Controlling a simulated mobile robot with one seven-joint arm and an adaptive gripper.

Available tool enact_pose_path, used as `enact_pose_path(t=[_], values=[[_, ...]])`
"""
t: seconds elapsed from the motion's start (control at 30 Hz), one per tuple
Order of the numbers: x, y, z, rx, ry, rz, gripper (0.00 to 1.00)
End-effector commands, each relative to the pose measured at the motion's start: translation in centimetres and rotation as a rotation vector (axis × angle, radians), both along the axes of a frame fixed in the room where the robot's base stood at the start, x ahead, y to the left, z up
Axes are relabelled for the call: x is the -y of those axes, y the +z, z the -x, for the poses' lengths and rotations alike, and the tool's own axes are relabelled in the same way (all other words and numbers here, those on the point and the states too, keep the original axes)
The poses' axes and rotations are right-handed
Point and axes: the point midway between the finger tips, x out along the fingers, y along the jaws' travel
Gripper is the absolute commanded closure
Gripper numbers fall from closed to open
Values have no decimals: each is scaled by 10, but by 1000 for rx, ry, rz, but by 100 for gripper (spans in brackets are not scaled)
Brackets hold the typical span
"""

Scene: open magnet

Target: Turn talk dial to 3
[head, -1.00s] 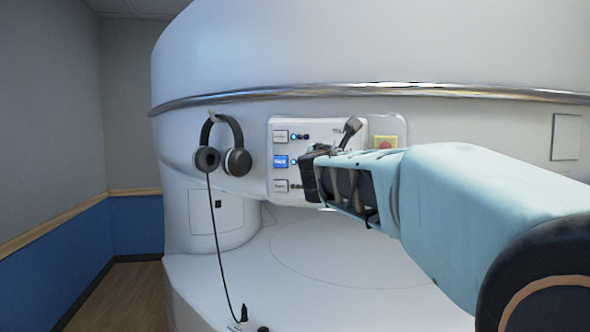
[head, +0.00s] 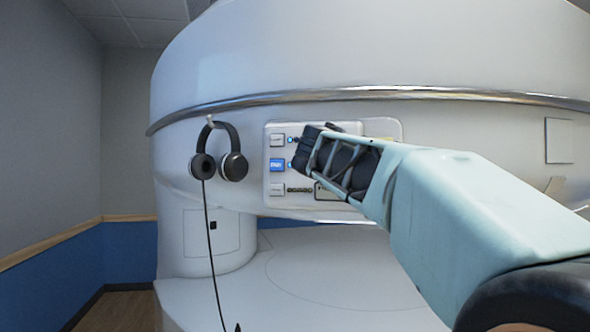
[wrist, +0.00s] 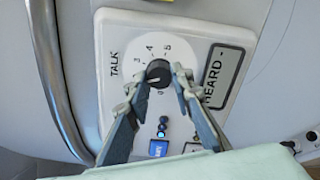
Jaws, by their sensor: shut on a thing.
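The TALK dial (wrist: 158,73) is a round dark knob on a white panel, with numbers printed around it; 3, 4 and 5 can be read in the wrist view. A pale mark shows at the knob's left side, but I cannot tell its exact setting. My gripper (wrist: 160,82) has one finger on each side of the knob and is shut on it. In the head view my gripper (head: 308,148) is in front of the control panel (head: 273,208) and hides the dial.
Left of the dial, the panel has a lit blue button (head: 277,165). Headphones (head: 233,166) hang at the panel's left, with a cord running down. A metal rail (head: 400,94) curves above.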

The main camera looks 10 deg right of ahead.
Motion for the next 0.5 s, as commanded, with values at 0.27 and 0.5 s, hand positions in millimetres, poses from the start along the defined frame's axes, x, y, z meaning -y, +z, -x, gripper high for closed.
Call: enact_pose_path(t=[0.27,0.5], values=[[0,-2,0,85,1,-250,100],[0,-1,0,149,0,-448,100]])
